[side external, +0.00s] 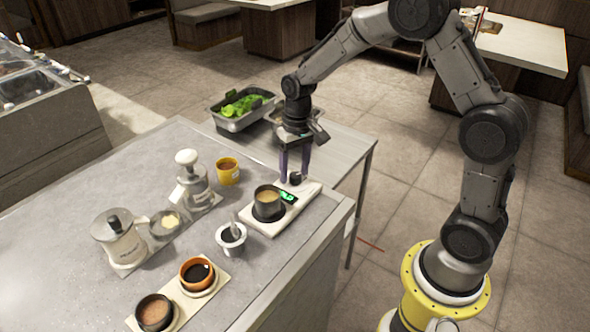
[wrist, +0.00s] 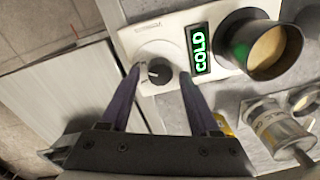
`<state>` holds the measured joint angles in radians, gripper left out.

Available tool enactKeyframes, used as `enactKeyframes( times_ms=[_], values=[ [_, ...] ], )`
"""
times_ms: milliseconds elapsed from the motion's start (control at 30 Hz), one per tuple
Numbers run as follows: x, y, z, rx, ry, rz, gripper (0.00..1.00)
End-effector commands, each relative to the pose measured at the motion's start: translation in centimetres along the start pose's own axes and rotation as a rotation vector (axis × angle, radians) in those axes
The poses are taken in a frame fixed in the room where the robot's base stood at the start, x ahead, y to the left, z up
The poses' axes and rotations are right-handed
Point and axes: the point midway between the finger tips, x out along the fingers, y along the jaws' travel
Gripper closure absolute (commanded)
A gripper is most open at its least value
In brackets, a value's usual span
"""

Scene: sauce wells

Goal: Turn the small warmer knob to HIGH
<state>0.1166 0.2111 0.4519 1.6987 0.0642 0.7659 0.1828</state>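The small warmer (side external: 255,217) is a white slab on the counter, with a dark cup (side external: 268,204) of light brown sauce on it. Its knob (side external: 295,178) is dark with a white pointer mark, shown larger in the wrist view (wrist: 158,72). A display (wrist: 200,52) beside the knob reads COLD in green. My gripper (side external: 294,178) points down over the knob end of the warmer. In the wrist view my gripper (wrist: 158,75) has its two purple fingers apart, one on each side of the knob. Whether the fingertips touch the knob is unclear.
Two sauce bowls sit on a board (side external: 182,307). A tray of greens (side external: 241,108) is behind.

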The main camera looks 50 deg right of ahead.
Motion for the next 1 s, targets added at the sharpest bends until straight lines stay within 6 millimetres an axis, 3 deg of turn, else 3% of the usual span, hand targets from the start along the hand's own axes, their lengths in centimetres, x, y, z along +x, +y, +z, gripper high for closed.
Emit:
enactKeyframes(
  times_ms=[300,467,1000],
  values=[
    [0.1,0.0,0.1,-0.002,-0.004,0.002,0.31],
    [-1.1,0.0,0.0,-0.002,0.0,0.001,0.31],
    [-11.6,0.0,-0.1,0.0,0.001,0.0,0.31]
  ],
)
